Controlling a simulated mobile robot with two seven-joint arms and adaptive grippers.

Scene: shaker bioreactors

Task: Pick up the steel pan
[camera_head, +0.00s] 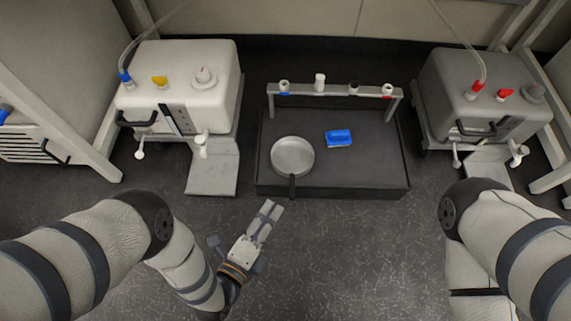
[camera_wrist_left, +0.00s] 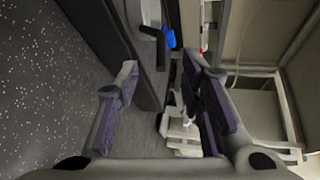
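The steel pan (camera_head: 292,156) is a round, shallow grey pan. It lies on the left part of a low dark platform, and its dark handle (camera_head: 292,186) points toward me over the front edge. My left gripper (camera_head: 271,209) is in front of the platform, short of the handle and a little left of it, not touching it. In the left wrist view its two fingers (camera_wrist_left: 165,100) are spread apart with nothing between them. A pale shape at the top of that view may be the pan, only partly seen. My right gripper is outside both views.
A blue sponge-like block (camera_head: 339,138) lies right of the pan on the platform (camera_head: 350,180). A rack (camera_head: 335,90) with several small caps stands at its back. White (camera_head: 185,85) and grey (camera_head: 480,95) machines stand on either side. The floor in front is clear.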

